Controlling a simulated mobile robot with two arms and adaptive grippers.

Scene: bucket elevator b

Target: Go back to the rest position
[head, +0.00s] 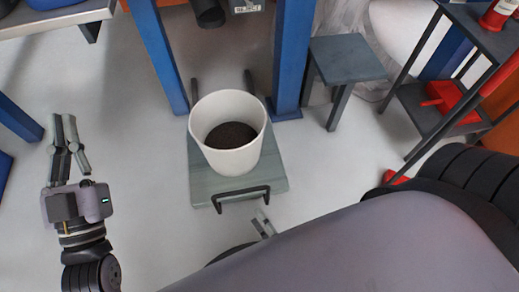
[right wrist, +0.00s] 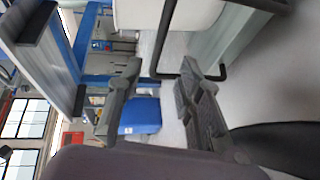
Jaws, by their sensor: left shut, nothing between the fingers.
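My left gripper (head: 64,122) is at the left of the head view, shut and empty over bare floor. My right gripper (right wrist: 160,68) shows in the right wrist view with its two fingers apart and nothing held. In the head view my right arm hides most of it; only its fingers (head: 263,224) show, just in front of the platform's black handle (head: 240,192). In the right wrist view part of the handle (right wrist: 163,35) appears between the fingertips; I cannot tell whether they touch.
A white bucket (head: 226,160) with dark granular contents (head: 231,135) stands upright on a grey-green platform (head: 270,178) between blue posts (head: 293,55). A grey stool (head: 347,60) and a dark shelf rack (head: 425,115) stand right. The floor around my left gripper is clear.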

